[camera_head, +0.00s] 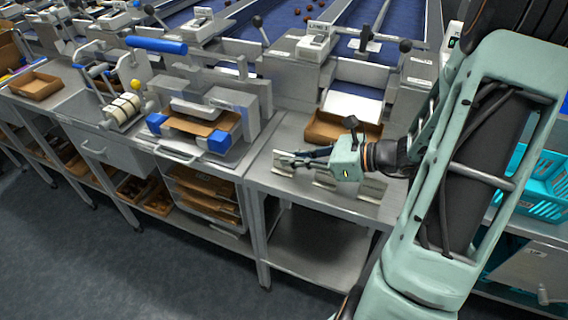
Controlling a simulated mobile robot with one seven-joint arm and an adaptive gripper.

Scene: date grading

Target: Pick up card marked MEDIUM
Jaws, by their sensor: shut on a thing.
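My gripper (290,159) reaches left over the grey steel table (310,258), low above its top. Its fingers are shut on a small pale card (283,168) at the table's left side. The fingers cover part of this card, and its marking is too small to read. I cannot tell whether the card touches the table. A second small grey card or plate (325,180) lies below the gripper body, partly hidden by it. A third (371,191) lies farther right, near my arm. I cannot read which one says MEDIUM.
An open cardboard box (322,131) stands just behind the gripper. A sealing machine with blue blocks (219,142) stands on the bench to the left. Turquoise crates (545,190) are at the right, partly behind my arm. The lower shelf (315,245) looks empty.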

